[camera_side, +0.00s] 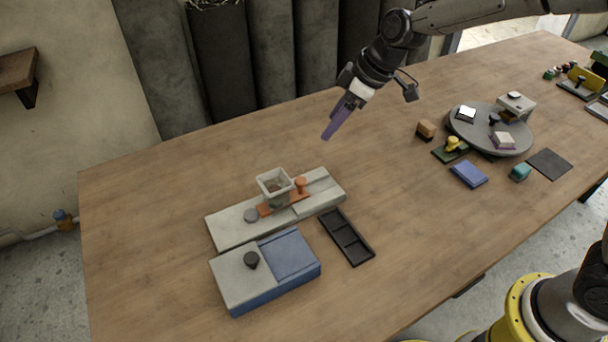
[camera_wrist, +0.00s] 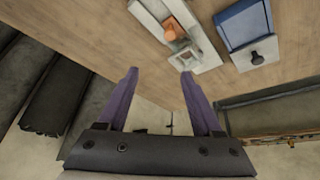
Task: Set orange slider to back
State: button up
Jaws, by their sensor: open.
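The orange slider (camera_side: 301,185) is a small upright knob on an orange plate, set on a long pale grey base (camera_side: 228,226) on the table. A grey square cup (camera_side: 275,186) stands on the base just left of the knob. In the wrist view, the orange slider (camera_wrist: 172,29) shows near the top middle with the pale base (camera_wrist: 150,12) around it. My gripper (camera_side: 328,136) has purple fingers and hangs above the table, behind and to the right of the slider, well apart from it. In the wrist view, my gripper (camera_wrist: 160,73) is open with nothing between its fingers.
A blue box with a grey lid and black knob (camera_side: 250,260) stands in front of the base. A black compartment tray (camera_side: 346,238) lies to its right. A round grey turntable (camera_side: 490,140) with small items is farther right. The table between is mostly clear.

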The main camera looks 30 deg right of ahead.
send_near(301, 180)
jog(key=shift+g, duration=0.4)
jog(key=x, duration=0.8)
jog(key=shift+w, duration=0.35)
grip_shut()
dwell(0.7)
